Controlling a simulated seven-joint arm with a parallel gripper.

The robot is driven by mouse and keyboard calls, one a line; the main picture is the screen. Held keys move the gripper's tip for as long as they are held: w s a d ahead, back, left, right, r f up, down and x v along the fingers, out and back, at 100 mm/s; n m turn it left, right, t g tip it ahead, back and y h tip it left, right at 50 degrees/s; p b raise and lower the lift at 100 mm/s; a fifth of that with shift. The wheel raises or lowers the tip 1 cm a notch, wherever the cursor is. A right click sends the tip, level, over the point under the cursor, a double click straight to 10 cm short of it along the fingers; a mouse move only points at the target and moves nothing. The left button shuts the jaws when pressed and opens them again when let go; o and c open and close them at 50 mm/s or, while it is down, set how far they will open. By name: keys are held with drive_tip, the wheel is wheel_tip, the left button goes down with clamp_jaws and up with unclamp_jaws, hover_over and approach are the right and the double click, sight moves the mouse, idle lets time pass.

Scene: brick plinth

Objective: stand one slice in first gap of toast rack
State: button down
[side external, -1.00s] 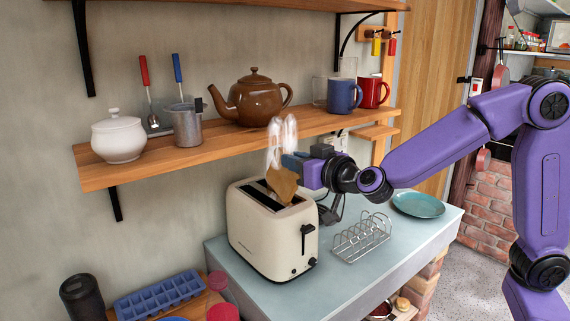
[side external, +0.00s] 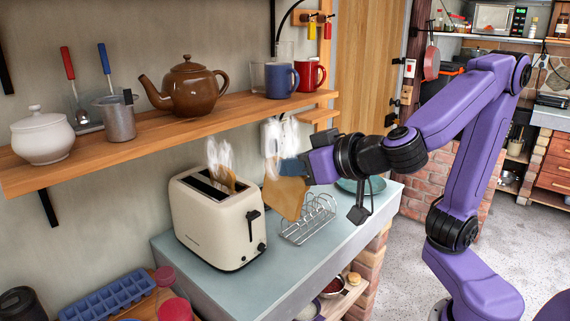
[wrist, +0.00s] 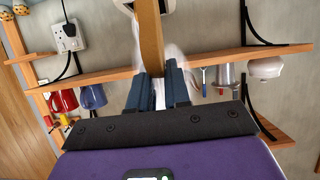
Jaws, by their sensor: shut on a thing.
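My gripper (side external: 293,167) is shut on a brown toast slice (side external: 286,197), which hangs tilted beneath the fingers, with steam around it. In the wrist view the held slice (wrist: 151,45) shows edge-on between the blue fingers (wrist: 158,88). The wire toast rack (side external: 309,219) stands on the counter, just right of and below the slice in the side view. I cannot tell whether the slice's lower corner touches the rack. The cream toaster (side external: 215,220) stands to the left, with another slice (side external: 230,181) showing in its slot and steaming.
A teal plate (side external: 362,186) lies behind my wrist on the pale counter (side external: 335,243). A wooden shelf (side external: 150,126) above holds a brown teapot (side external: 187,90), a white pot and mugs. A blue ice tray (side external: 122,296) is at the lower left.

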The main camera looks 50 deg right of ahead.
drive_tip(key=shift+s+r+g, duration=0.25)
drive_tip(key=shift+s+g, duration=0.25)
drive_tip(key=shift+g, duration=0.05)
drive_tip(key=shift+s+r+g, duration=0.2)
drive_tip(key=shift+s+g, duration=0.25)
drive_tip(key=shift+g, duration=0.1)
wheel_tip(320, 180, up, 5)
drive_tip(key=shift+s+r, duration=0.1)
drive_tip(key=shift+w+d+f+n+y, duration=0.55)
drive_tip(key=shift+w+d+f, duration=1.85)
drive_tip(key=shift+w, duration=1.15)
drive_tip(key=w+d+r+m+h, duration=0.1)
drive_tip(key=w+d+r, duration=0.1)
drive_tip(key=w+d, duration=0.35)
drive_tip(key=w+d+r, duration=0.3)
drive_tip(key=d, duration=0.5)
wheel_tip(320, 180, down, 28)
drive_tip(key=shift+a, duration=0.1)
